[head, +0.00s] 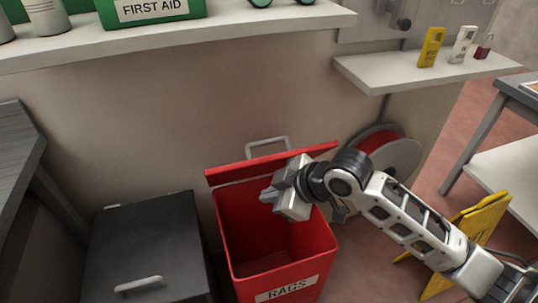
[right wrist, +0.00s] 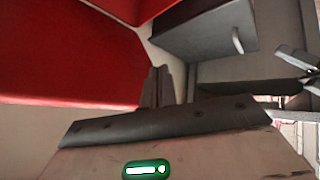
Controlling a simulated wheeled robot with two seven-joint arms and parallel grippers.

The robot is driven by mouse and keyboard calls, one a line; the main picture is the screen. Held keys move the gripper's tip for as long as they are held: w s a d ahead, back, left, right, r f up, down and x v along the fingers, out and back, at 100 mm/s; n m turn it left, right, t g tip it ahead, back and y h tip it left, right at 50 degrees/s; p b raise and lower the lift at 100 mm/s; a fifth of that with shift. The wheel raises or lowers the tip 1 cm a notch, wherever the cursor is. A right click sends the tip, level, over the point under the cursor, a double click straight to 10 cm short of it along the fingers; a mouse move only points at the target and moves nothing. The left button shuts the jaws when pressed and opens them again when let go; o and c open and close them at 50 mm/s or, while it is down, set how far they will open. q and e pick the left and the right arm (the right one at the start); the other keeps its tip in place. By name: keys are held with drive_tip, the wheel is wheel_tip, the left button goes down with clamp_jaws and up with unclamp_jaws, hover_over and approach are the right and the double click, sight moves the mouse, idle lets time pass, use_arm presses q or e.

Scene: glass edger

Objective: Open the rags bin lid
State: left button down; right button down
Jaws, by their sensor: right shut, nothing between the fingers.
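The red rags bin (head: 325,258) stands on the floor in the head view, with a white RAGS label on its front. Its dark red inside shows from above. Its red lid (head: 232,175) is raised at the rear edge, seen nearly edge-on, with a grey handle (head: 268,143) behind it. My right gripper (head: 266,196) is over the bin opening, in front of the lid, and covers part of both. Its fingers (right wrist: 162,88) are shut and empty in the right wrist view, beside a large red surface (right wrist: 60,50). My left gripper is not in the head view.
A dark grey bin with a closed lid (head: 145,240) stands left of the rags bin. A yellow floor sign (head: 480,222) and a red-and-grey reel (head: 395,155) are to the right. Shelves (head: 430,72) overhang the wall behind. Grey furniture (head: 15,150) borders the left.

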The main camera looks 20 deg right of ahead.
sight(261, 160)
drive_tip(key=w+d+r+n+h, duration=0.1)
drive_tip(key=w+d+r+n, duration=0.45)
drive_tip(key=r, duration=0.55)
drive_tip(key=shift+m+g, duration=0.4)
drive_tip(key=shift+m, duration=0.15)
drive_tip(key=x, duration=0.3)
drive_tip(key=d+x, duration=0.1)
drive_tip(key=x, duration=0.2)
drive_tip(key=b+x, duration=0.1)
drive_tip(key=x, duration=0.2)
drive_tip(key=shift+w+d, duration=0.2)
drive_tip(key=shift+w, duration=0.2)
